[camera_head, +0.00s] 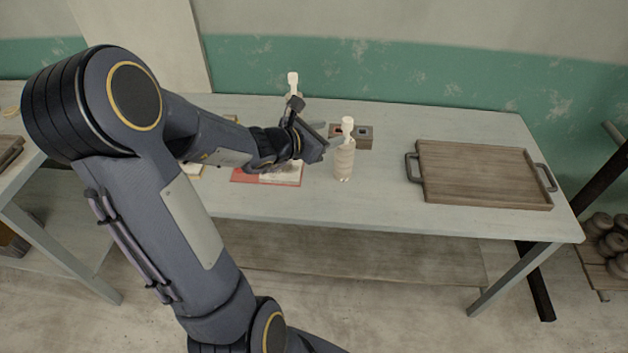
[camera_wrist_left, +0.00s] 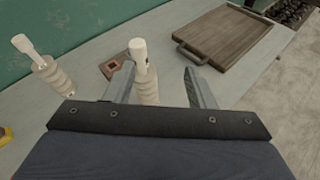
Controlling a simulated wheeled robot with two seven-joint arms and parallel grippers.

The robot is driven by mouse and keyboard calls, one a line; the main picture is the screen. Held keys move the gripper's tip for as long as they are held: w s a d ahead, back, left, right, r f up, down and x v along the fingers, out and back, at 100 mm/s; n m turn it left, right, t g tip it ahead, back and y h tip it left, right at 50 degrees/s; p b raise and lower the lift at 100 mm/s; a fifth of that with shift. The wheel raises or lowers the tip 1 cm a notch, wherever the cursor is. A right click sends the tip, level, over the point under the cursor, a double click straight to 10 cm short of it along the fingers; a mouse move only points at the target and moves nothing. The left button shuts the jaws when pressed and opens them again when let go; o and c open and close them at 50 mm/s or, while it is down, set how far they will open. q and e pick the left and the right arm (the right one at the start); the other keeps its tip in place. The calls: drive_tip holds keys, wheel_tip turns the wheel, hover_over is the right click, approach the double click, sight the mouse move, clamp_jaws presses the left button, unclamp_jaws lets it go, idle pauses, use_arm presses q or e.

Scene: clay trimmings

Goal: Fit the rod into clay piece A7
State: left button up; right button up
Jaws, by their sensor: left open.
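A pale ringed clay piece (camera_head: 344,163) stands upright on the table, with a cream rod (camera_head: 348,126) sticking out of its top. In the left wrist view this clay piece (camera_wrist_left: 148,94) and its rod (camera_wrist_left: 139,54) show between my fingers. A second cream rod (camera_head: 293,79) stands farther back, partly hidden by my gripper; in the wrist view it rises from another ringed clay piece (camera_wrist_left: 57,76) at the left. I see no label telling which piece is A7. My right gripper is out of view.
A small block with holes (camera_head: 365,138) sits just behind the nearer piece. A wooden tray (camera_head: 484,174) with dark handles lies at the right. A red flat item (camera_head: 240,177) lies under my left arm. Bare table lies between clay piece and tray.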

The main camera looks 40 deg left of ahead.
use_arm(q)
drive_tip(key=s+d+r+m+g+h, duration=0.25)
drive_tip(key=s+d+m, duration=0.35)
drive_tip(key=d+m, duration=0.35)
drive_tip(key=s+d+r+m+g+h, duration=0.2)
drive_tip(key=s+d+r+m+h, duration=0.2)
drive_tip(key=s+d+m, duration=0.5)
drive_tip(key=s+a+f+m+g+y, duration=0.3)
drive_tip(key=s+f+m+y, duration=0.2)
drive_tip(key=s+m, duration=0.5)
drive_tip(key=f+m, duration=0.1)
drive_tip(key=m, duration=0.1)
drive_tip(key=shift+a+m, duration=0.25)
drive_tip(key=shift+m, duration=0.1)
